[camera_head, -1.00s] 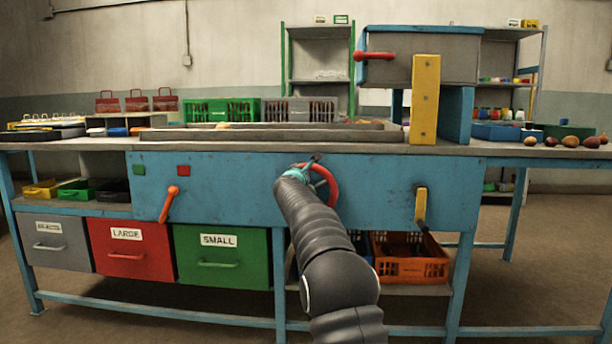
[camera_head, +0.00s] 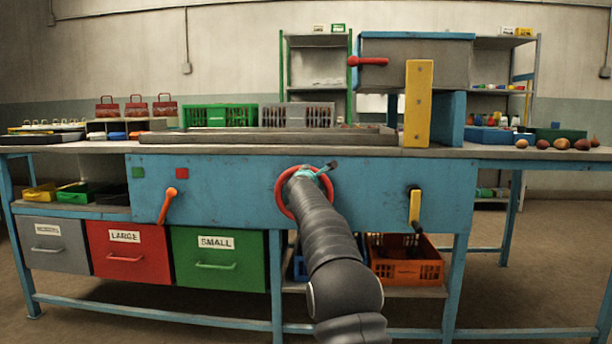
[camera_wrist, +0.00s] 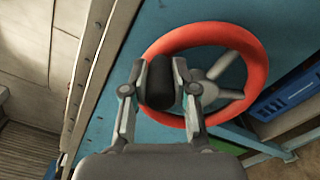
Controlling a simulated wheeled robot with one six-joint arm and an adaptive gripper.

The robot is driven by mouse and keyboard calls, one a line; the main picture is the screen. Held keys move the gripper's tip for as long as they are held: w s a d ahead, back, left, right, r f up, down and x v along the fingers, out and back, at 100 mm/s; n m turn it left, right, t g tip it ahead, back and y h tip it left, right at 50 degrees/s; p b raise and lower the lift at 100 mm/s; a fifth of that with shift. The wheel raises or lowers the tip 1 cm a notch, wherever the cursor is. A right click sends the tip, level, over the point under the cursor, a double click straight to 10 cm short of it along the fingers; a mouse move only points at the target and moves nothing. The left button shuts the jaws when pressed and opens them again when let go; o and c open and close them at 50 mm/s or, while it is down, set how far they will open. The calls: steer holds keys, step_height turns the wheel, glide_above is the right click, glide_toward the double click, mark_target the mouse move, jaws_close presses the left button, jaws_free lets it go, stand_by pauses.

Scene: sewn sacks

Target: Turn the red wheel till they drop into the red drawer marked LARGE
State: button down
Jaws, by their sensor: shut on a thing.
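The red wheel (camera_head: 282,198) is on the blue front panel of the bench, partly hidden by my arm in the head view. In the wrist view the wheel (camera_wrist: 256,48) shows its red rim and grey spokes. My gripper (camera_wrist: 160,80) is shut on the wheel's black knob (camera_wrist: 158,92) at the rim's left side. The red drawer marked LARGE (camera_head: 128,268) is shut, low at the left. A long grey tray (camera_head: 265,139) lies on the bench top; its contents are not visible.
A grey drawer (camera_head: 55,257) and a green SMALL drawer (camera_head: 218,270) flank the red one. An orange lever (camera_head: 168,205) and a yellow-handled lever (camera_head: 415,206) stick out of the panel. An orange crate (camera_head: 408,270) stands below.

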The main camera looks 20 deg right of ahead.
steer(key=shift+d+f, duration=0.4)
steer(key=shift+f, duration=0.25)
steer(key=shift+d+f, duration=0.1)
steer(key=c, duration=0.9)
jaws_free()
steer(key=shift+r, duration=0.2)
steer(key=shift+s, duration=0.1)
steer(key=v, duration=0.7)
steer(key=shift+s, duration=0.2)
